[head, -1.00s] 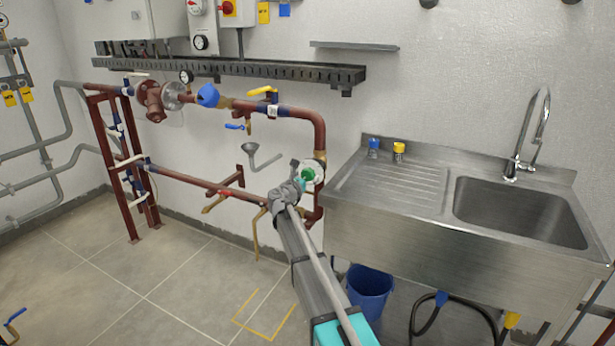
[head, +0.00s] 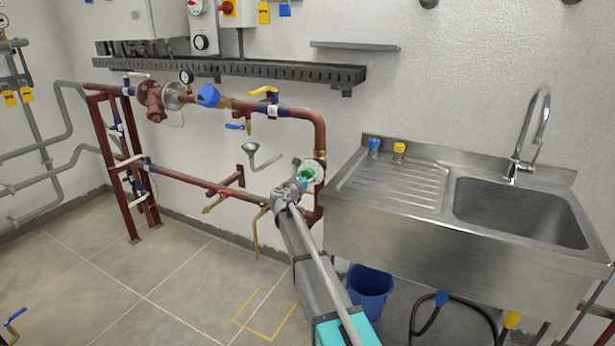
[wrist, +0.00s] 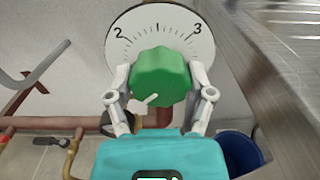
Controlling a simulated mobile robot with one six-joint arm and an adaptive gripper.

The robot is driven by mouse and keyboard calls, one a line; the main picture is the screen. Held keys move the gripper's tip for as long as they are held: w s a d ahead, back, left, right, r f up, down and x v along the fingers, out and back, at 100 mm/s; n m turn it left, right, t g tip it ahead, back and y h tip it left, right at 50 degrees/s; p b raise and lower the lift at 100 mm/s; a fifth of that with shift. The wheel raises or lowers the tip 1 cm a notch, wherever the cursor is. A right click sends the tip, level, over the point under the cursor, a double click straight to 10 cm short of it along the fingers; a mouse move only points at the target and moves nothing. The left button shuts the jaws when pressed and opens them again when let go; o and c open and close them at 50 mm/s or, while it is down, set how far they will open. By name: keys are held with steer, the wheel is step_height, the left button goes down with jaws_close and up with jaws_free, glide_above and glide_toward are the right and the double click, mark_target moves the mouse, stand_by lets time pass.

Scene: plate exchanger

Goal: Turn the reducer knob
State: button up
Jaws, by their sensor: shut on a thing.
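The reducer knob (wrist: 162,78) is green and faceted. A small white pointer (wrist: 140,104) shows at the knob's lower left edge. My gripper (wrist: 160,84) has one finger on each side of the knob and is shut on it. In the head view the knob (head: 307,174) shows as a small green patch beside the red-brown pipe, left of the sink. My gripper (head: 297,183) reaches it from below and partly hides it.
The steel sink (head: 350,230) stands close on the right, with its edge near my gripper in the wrist view. A blue bucket (head: 370,287) is below it. Red-brown pipes (head: 200,183) run along the wall on the left. The floor at front left is mostly open.

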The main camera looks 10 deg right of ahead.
steer(key=shift+m, duration=0.4)
steer(key=m, duration=0.4)
steer(key=shift+a+m, duration=0.1)
steer(key=shift+m, duration=1.9)
steer(key=o, duration=1.1)
steer(key=shift+s, duration=0.1)
steer(key=v, duration=1.1)
steer(key=shift+s+a, duration=0.2)
steer(key=shift+s, duration=0.05)
